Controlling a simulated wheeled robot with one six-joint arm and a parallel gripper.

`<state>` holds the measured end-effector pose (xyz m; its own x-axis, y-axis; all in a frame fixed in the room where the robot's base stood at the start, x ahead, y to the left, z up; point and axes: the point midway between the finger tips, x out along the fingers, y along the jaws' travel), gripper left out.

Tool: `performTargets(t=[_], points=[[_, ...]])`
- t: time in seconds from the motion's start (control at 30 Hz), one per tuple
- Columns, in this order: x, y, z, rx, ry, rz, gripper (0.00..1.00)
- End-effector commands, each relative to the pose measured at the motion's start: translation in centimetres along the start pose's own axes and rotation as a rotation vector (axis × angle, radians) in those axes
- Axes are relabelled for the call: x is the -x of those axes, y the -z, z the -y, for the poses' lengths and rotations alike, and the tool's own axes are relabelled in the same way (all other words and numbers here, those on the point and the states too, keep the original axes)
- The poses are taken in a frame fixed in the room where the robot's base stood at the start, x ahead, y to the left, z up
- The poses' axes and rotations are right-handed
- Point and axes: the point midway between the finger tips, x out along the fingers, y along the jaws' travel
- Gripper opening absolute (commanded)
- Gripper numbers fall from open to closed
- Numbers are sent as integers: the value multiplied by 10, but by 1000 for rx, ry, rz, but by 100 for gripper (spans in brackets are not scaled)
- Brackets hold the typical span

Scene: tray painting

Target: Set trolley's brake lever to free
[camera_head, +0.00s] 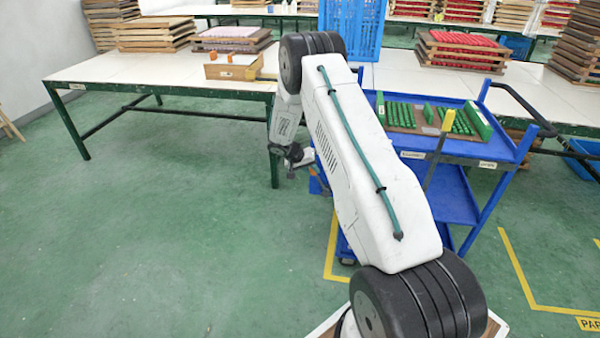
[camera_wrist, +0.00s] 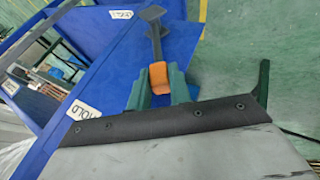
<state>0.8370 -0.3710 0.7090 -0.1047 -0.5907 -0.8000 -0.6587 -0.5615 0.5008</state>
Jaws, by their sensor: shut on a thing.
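The blue trolley (camera_head: 455,195) stands right of centre in the head view, partly hidden by my arm. Its blue side also fills much of the wrist view (camera_wrist: 105,72). The brake lever (camera_wrist: 157,42) has a dark shaft with a flat dark end and an orange grip. My gripper (camera_wrist: 160,80) has its green fingers shut on the orange grip, one on each side. In the head view my gripper (camera_head: 302,160) is small, at the trolley's left side. One label (camera_wrist: 82,110) on the trolley reads HOLD; another (camera_wrist: 120,14) near the lever's dark end is too small to read surely.
A tray (camera_head: 415,127) with green pieces lies on the trolley top. Long white tables (camera_head: 160,72) with green legs stand behind, bearing stacked trays (camera_head: 150,35) and a blue crate (camera_head: 350,28). Yellow floor lines (camera_head: 515,265) lie to the right. The green floor at left is clear.

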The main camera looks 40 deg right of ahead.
Motion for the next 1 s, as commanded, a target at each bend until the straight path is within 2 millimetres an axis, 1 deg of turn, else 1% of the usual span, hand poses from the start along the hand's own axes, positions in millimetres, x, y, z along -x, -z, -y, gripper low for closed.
performTargets(t=[0.17,0.47,0.5,0.57,0.87,0.97,1.0], points=[[-4,1,-4,-1,-16,6,0],[-4,1,-4,0,-16,5,0],[-4,1,-4,0,-16,4,25],[-4,2,-4,0,-16,4,42],[-4,2,-5,-3,-16,5,42],[6,3,-5,-3,-16,3,42],[11,3,-4,-2,-16,3,42]])
